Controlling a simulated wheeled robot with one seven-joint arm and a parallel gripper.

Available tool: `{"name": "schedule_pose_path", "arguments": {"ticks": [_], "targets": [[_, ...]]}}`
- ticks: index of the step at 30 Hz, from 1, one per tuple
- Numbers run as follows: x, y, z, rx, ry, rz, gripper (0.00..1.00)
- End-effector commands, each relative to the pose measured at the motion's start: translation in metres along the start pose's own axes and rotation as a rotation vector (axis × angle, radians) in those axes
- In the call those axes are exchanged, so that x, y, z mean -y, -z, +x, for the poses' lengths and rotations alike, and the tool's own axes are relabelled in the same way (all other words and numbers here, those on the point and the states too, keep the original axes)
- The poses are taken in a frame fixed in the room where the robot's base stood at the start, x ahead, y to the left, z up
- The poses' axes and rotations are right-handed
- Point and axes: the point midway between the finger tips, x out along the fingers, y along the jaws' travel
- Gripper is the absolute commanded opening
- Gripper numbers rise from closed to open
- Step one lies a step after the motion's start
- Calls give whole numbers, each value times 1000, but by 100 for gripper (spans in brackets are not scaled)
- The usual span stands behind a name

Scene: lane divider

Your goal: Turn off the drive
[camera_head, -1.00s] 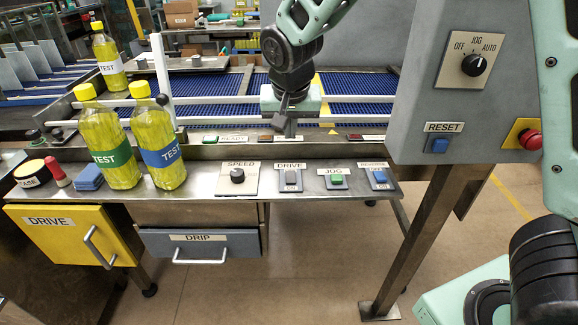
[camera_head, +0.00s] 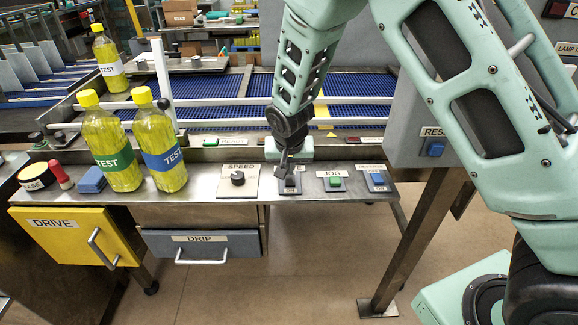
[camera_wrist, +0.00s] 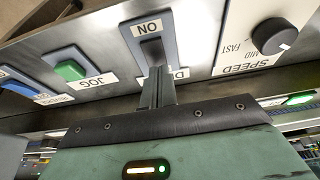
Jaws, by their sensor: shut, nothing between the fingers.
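The DRIVE switch (camera_head: 291,187) is a small grey rocker on a dark blue-grey plate on the steel panel, between the SPEED knob and the JOG button. In the wrist view its plate (camera_wrist: 148,28) shows upside down, with an ON label at one end. My gripper (camera_head: 285,172) is shut and empty, pointing down at the switch. In the wrist view the closed fingers (camera_wrist: 156,85) overlap the rocker's lower part and hide some of the DRIVE label. I cannot tell whether they touch it, or which way the rocker is tipped.
The SPEED knob (camera_head: 237,178) is left of the switch; the green JOG button (camera_head: 334,182) and blue REVERSE button (camera_head: 378,179) are right. A grey control box with a RESET button (camera_head: 436,149) stands further right. Yellow bottles (camera_head: 112,150) stand at left. Guide rails cross behind.

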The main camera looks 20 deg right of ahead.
Motion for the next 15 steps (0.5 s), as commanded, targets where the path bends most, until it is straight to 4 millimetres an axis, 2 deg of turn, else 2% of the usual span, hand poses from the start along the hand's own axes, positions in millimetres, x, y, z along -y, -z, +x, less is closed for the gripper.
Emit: {"name": "schedule_pose_path", "arguments": {"ticks": [4,15], "targets": [[0,-1,7,0,0,0,0],[0,-1,8,3,0,1,0]]}}
